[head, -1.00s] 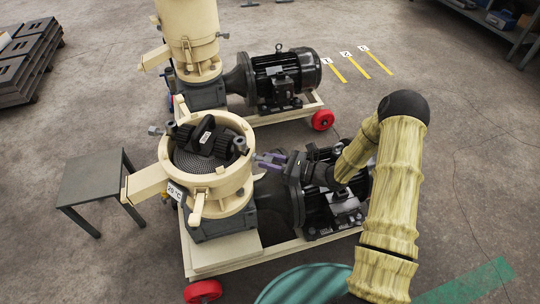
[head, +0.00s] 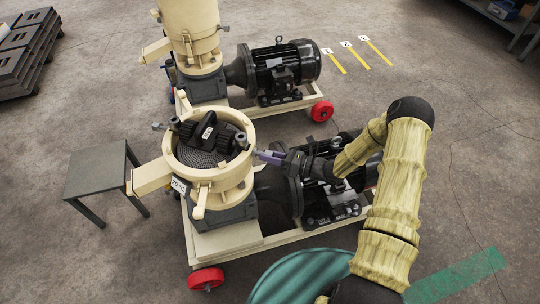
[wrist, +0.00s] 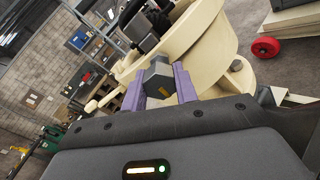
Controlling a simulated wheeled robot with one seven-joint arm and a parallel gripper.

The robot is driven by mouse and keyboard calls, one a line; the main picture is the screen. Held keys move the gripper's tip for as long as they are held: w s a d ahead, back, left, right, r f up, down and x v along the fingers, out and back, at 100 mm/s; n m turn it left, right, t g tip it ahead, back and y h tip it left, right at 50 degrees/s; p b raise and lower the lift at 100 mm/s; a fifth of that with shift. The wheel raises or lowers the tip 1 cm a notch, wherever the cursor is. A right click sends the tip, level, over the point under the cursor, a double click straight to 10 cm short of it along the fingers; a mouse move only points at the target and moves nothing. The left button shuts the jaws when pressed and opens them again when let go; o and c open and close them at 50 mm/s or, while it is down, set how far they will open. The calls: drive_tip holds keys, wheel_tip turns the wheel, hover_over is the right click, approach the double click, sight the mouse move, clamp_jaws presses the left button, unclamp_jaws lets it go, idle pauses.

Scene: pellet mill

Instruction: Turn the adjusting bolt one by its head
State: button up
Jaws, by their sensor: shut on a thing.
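The adjusting bolt's grey hex head (wrist: 158,77) sits between the purple fingers of my gripper (wrist: 160,84) in the wrist view, with a finger on each side. My gripper is shut on it. In the head view my gripper (head: 264,156) reaches from the right to the outer wall of the near mill's cream ring housing (head: 214,178). There the fingers hide the bolt head. The open housing holds a dark roller assembly (head: 208,133) above a perforated die. Another bolt (head: 158,126) sticks out on the housing's far left side.
A second cream mill (head: 190,32) with a black motor (head: 283,66) stands behind. The near mill's motor (head: 325,197) lies below my arm. A grey table (head: 96,180) stands left, a green drum (head: 300,275) in front. Floor at the right is mostly clear.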

drive_tip(key=o, duration=1)
drive_tip(key=shift+d, duration=0.1)
drive_tip(key=v, duration=1.7)
drive_tip(key=shift+s+d, duration=0.1)
